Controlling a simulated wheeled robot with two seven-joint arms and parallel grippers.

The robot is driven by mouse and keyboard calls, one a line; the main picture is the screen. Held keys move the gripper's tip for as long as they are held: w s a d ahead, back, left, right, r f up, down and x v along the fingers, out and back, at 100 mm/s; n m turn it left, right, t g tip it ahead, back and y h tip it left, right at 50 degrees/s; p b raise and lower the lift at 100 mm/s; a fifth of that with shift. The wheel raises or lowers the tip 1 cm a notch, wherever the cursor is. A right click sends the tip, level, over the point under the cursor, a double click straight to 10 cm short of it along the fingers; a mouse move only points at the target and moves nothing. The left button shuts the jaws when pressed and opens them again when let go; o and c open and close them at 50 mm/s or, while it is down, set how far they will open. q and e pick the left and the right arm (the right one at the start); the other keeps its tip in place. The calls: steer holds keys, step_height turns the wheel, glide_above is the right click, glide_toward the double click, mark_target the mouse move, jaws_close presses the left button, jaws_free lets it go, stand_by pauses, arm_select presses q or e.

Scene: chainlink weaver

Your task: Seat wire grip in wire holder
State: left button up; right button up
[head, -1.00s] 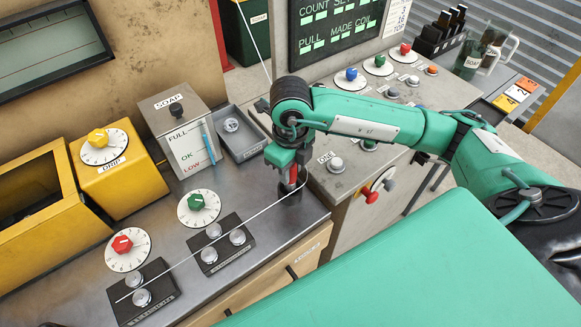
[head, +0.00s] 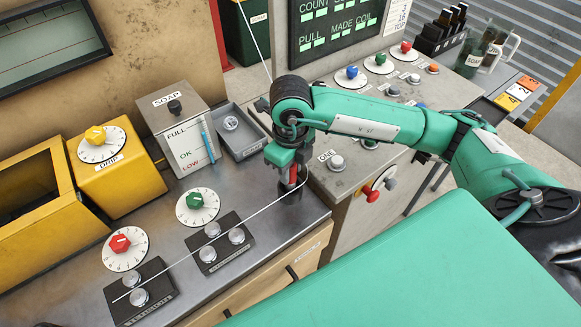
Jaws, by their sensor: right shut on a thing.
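My right gripper (head: 290,166) points down at the right part of the steel bench and is shut on the wire grip, whose red part (head: 293,176) shows between and below the fingers. A dark round piece (head: 290,194), seemingly the wire holder, stands right under it on the bench. I cannot tell whether the red grip is inside it, touching it or just above it. My left gripper is not in view.
Two black roller blocks (head: 240,258) (head: 160,306) lie left of the gripper, beside the green (head: 194,200) and red (head: 119,243) knobs. The soap box (head: 177,125) and a grey tray (head: 240,147) stand behind. A button console (head: 345,195) stands close to the right.

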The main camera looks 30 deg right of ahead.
steer(key=shift+f+b, duration=0.2)
steer(key=shift+b, duration=0.25)
stand_by(0.5)
steer(key=o, duration=1.1)
steer(key=shift+o, duration=0.2)
steer(key=shift+r+p, duration=2.15)
steer(key=shift+r, duration=1.9)
